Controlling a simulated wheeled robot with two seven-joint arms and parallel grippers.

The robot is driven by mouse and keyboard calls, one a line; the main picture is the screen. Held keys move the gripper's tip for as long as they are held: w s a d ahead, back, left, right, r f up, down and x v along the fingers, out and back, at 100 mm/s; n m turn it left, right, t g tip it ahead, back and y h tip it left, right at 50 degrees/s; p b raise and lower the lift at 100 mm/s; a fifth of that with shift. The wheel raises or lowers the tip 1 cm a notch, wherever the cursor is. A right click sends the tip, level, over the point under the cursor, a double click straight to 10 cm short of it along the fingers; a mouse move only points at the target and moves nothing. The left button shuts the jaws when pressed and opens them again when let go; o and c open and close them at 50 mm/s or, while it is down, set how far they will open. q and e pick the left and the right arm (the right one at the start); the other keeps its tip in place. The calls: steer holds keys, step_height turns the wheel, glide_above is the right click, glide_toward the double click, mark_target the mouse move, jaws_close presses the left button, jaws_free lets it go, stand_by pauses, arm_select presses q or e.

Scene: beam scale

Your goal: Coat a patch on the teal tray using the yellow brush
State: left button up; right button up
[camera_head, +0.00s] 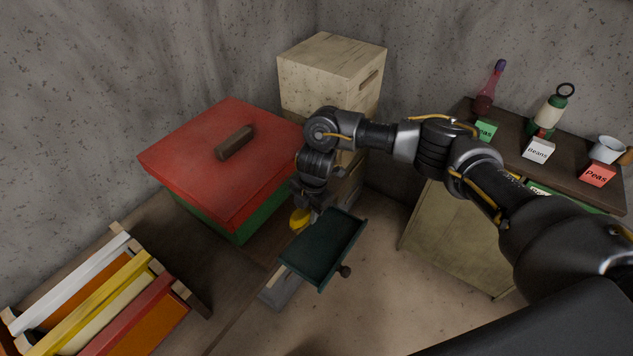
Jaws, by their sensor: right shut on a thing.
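The teal tray (318,252) is a shallow, dark rectangle right of the wooden bench's edge, with a dark knob on its right side. My right gripper (308,203) points down just behind the tray's far left corner. It is shut on the yellow brush (299,220), of which only a rounded yellow part shows below the jaws. The brush appears beside the tray's left edge; I cannot tell whether they touch. My arm and jaws hide the rest of the brush. No coated patch can be made out on the tray. My left gripper is not in view.
A red-lidded green box (190,165) stands left of the gripper, with a wooden crate (325,75) behind. Coloured frames (95,300) lie front left. A cabinet (455,235) at right carries bottles, small labelled boxes and a white cup (607,150). Floor shows between tray and cabinet.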

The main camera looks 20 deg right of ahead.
steer(key=shift+s+d+r+n+h+p, duration=0.1)
steer(key=shift+d+r+n+h+p, duration=0.55)
steer(key=shift+p, duration=0.55)
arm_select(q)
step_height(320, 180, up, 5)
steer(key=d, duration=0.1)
arm_select(e)
steer(key=shift+d+p, duration=0.35)
steer(key=shift+d, duration=0.15)
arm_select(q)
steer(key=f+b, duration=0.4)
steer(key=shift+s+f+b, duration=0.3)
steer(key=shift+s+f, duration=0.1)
arm_select(e)
step_height(320, 180, down, 5)
steer(key=shift+f, duration=0.15)
